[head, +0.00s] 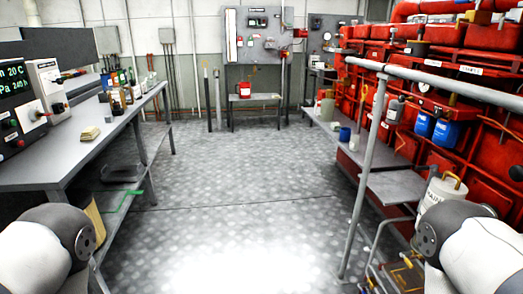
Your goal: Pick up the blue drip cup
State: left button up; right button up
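A small blue cup (345,134) stands on the grey bench (323,124) along the right side, in front of the red machine. It is small in the view, and I cannot tell what is in it. A small white item (354,143) is close beside it on the right. Only rounded white and grey parts of my two arms show in the bottom corners. Neither gripper is in view, and nothing of mine is near the cup.
A grey handrail (372,150) stands between me and the right bench. Two blue canisters (424,123) sit on the red machine (440,75). A workbench (70,155) with bottles runs along the left. The middle floor is clear.

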aim_at(345, 133)
jog(key=i+z, duration=0.4)
jog(key=i+j+z, duration=0.35)
jog(key=i, duration=0.25)
jog(key=i+j+z, duration=0.3)
jog(key=i, duration=0.35)
jog(key=i+j+z, duration=0.3)
jog(key=i+j, duration=0.3)
jog(key=i+j+z, duration=0.15)
jog(key=i, duration=0.55)
